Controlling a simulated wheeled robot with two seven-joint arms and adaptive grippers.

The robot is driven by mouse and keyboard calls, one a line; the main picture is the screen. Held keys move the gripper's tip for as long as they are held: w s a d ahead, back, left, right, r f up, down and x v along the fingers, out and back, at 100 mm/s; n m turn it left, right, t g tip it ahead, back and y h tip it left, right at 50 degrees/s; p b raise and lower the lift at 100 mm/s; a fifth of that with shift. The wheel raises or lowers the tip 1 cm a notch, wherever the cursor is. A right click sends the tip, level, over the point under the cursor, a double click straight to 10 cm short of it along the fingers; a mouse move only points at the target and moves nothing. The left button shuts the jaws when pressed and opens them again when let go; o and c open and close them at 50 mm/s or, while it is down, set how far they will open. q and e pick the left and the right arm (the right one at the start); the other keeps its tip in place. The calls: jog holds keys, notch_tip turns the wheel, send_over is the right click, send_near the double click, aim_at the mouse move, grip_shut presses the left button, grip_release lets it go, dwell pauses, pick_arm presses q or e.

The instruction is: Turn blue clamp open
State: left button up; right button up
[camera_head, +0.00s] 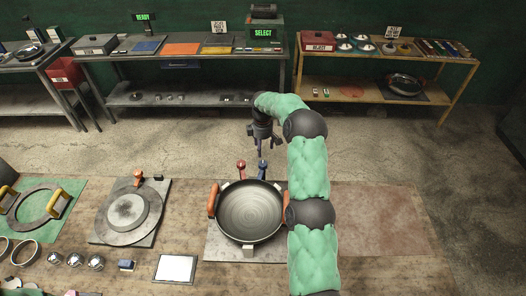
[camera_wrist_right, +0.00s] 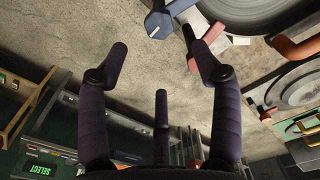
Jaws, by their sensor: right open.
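The blue clamp (camera_head: 262,170) stands at the far edge of the mount that holds a round metal pan (camera_head: 250,212) with orange handles. A red clamp (camera_head: 241,169) stands just to its left. My right gripper (camera_head: 263,145) is above and beyond the blue clamp, with its fingers pointing down, open and empty. In the right wrist view the blue clamp (camera_wrist_right: 159,22) shows at the top, past the spread dark fingers (camera_wrist_right: 160,65), apart from them. The red clamp (camera_wrist_right: 214,39) is beside it there. My left gripper does not show.
On the wooden workbench (camera_head: 180,262) are a round plate on a grey base (camera_head: 126,212), a white pad (camera_head: 176,268) and several metal cups. Shelves (camera_head: 185,55) with trays stand at the back. Open floor (camera_head: 200,140) lies between bench and shelves.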

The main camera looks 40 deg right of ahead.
aim_at(263, 163)
notch_tip(263, 163, down, 11)
jog(key=shift+r+p, duration=0.2)
jog(key=shift+p, duration=1)
grip_shut()
